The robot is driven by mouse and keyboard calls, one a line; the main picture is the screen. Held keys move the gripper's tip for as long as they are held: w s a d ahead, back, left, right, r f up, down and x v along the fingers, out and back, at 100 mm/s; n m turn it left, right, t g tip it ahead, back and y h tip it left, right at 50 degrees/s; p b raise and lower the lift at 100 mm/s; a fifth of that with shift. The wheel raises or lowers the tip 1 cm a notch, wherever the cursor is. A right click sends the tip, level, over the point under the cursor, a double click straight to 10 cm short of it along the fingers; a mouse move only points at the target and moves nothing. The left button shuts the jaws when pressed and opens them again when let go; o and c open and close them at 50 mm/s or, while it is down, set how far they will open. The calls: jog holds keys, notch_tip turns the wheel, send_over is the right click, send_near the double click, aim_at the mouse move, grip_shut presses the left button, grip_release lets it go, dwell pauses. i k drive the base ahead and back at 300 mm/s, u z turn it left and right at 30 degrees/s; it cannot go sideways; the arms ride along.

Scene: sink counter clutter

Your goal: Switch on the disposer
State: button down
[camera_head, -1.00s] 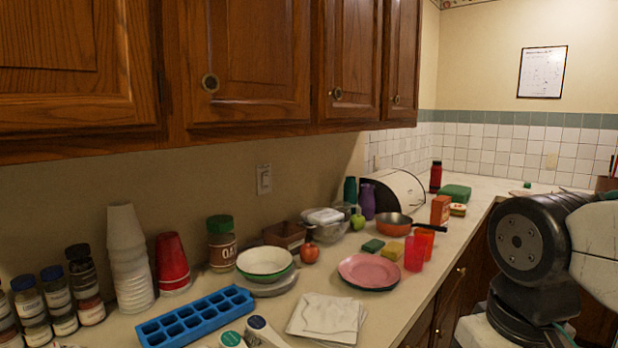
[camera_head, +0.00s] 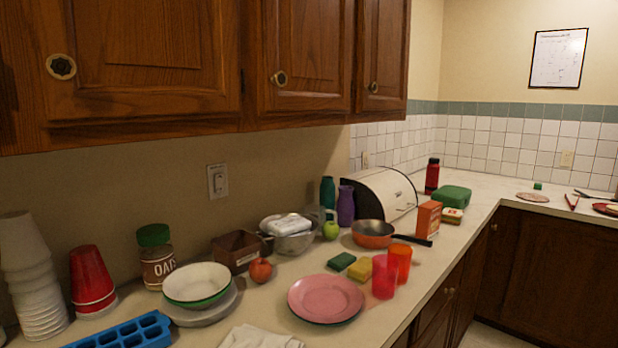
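A pale wall switch plate (camera_head: 217,181) is on the beige wall under the upper cabinets, above the oats jar and bowls. It has a small control in its middle; its setting is too small to read. I cannot tell from any label which one belongs to the disposer. No sink shows. My gripper is not in view.
The counter below the switch holds an oats jar (camera_head: 155,258), stacked bowls (camera_head: 197,284), a brown box (camera_head: 237,250), a tomato (camera_head: 261,270) and a pink plate (camera_head: 326,298). Wooden upper cabinets (camera_head: 170,60) overhang it.

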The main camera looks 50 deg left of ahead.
aim_at(218, 179)
jog(key=z, duration=0.1)
jog(key=i, duration=0.95)
jog(key=u, duration=2.55)
